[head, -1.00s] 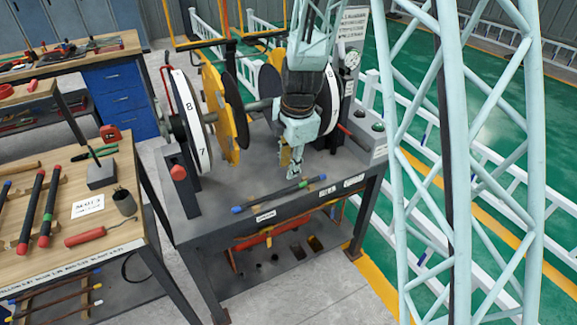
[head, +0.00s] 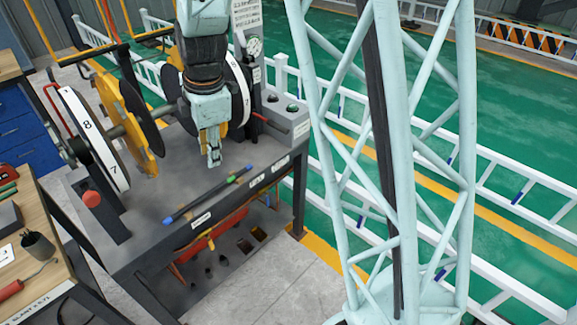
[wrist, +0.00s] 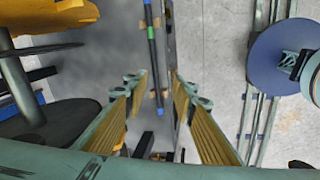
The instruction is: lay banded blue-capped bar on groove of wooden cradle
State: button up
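The blue-capped bar (head: 205,196) with a green band lies near the front edge of the grey machine table. It also shows in the wrist view (wrist: 151,55), running lengthwise ahead of the gap between the fingers. My gripper (head: 213,160) points down above the table, behind and above the bar and apart from it. In the wrist view my gripper (wrist: 160,85) has its fingers spread with nothing between them. Small tan pieces show beside the bar in the wrist view; I cannot tell whether they are the wooden cradle. No cradle groove is clearly visible.
A bar-bending machine with a numbered white disc (head: 93,140) and a yellow plate (head: 125,125) stands behind and left of the bar. A wooden bench (head: 50,255) is cut off at the left. A lattice mast fills the right middle.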

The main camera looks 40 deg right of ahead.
jog(key=s+r+m, duration=0.4)
jog(key=s+r, duration=0.4)
jog(key=r, duration=0.2)
jog(key=s+r+m, duration=0.4)
jog(key=s, duration=0.6)
jog(key=s+r+m+t, duration=0.1)
jog(key=s+r+m, duration=0.3)
jog(key=s, duration=0.6)
jog(key=s+r+m, duration=0.5)
jog(key=s, duration=0.5)
jog(key=shift+t, duration=0.3)
jog(key=shift+s+d, duration=0.1)
jog(key=shift+d, duration=0.1)
jog(key=shift+d+m+h, duration=0.25)
jog(key=shift+m+h, duration=0.05)
jog(key=shift+m, duration=0.1)
